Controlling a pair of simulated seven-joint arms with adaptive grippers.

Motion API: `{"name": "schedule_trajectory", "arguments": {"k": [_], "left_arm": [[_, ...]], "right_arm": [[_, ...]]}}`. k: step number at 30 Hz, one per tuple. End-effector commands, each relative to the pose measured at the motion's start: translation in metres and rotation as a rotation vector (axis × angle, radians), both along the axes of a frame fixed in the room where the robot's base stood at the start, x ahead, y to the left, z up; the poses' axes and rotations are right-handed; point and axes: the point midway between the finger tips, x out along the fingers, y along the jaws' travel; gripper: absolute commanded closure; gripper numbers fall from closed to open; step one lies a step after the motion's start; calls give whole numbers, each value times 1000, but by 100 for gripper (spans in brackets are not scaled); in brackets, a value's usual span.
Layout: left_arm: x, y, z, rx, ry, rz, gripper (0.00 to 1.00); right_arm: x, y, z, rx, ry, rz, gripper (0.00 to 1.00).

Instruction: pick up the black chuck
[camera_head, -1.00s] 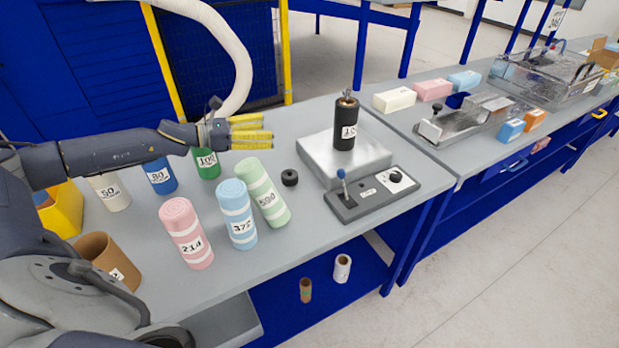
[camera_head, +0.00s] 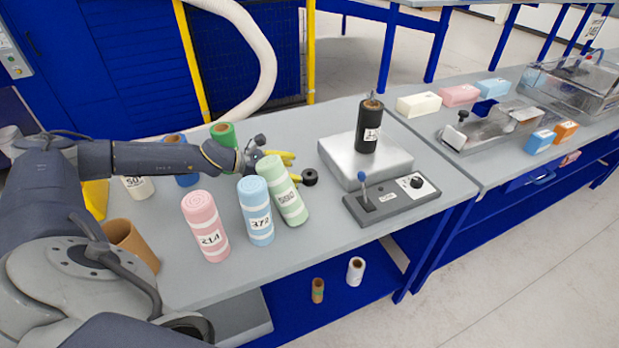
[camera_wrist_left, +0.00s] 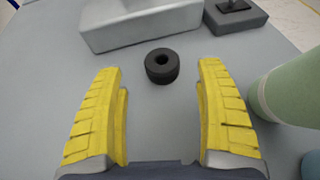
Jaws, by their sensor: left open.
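The black chuck (camera_head: 309,177) is a short black ring lying on the grey table, just left of the silver machine plate. In the left wrist view the chuck (camera_wrist_left: 161,66) lies flat with its hole showing, just beyond the fingertips and between their lines. My left gripper (camera_head: 292,168) is open and empty, low over the table, with its yellow fingers toward the chuck. In the left wrist view its two yellow fingers (camera_wrist_left: 158,75) are wide apart and not touching the chuck. My right gripper is not in view.
A green roll (camera_head: 285,192) stands close beside the left gripper, with blue (camera_head: 256,212) and pink (camera_head: 206,228) rolls nearby. The silver plate (camera_head: 390,160) carries a black cylinder (camera_head: 369,128). A control box (camera_head: 392,200) with a lever stands in front.

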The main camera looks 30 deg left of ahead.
Motion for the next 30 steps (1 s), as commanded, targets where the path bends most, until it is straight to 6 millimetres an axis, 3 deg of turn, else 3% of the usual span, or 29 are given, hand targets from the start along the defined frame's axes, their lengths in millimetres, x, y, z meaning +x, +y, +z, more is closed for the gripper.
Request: {"name": "schedule_trajectory", "arguments": {"k": [8, 21, 30], "left_arm": [[6, -7, -3, -2, 0, -1, 27], [32, -35, -20, -1, -2, 0, 27], [36, -39, -23, -1, 1, 0, 27]], "right_arm": [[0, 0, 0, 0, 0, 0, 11], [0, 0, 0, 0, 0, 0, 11], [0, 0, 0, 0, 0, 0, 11]]}}
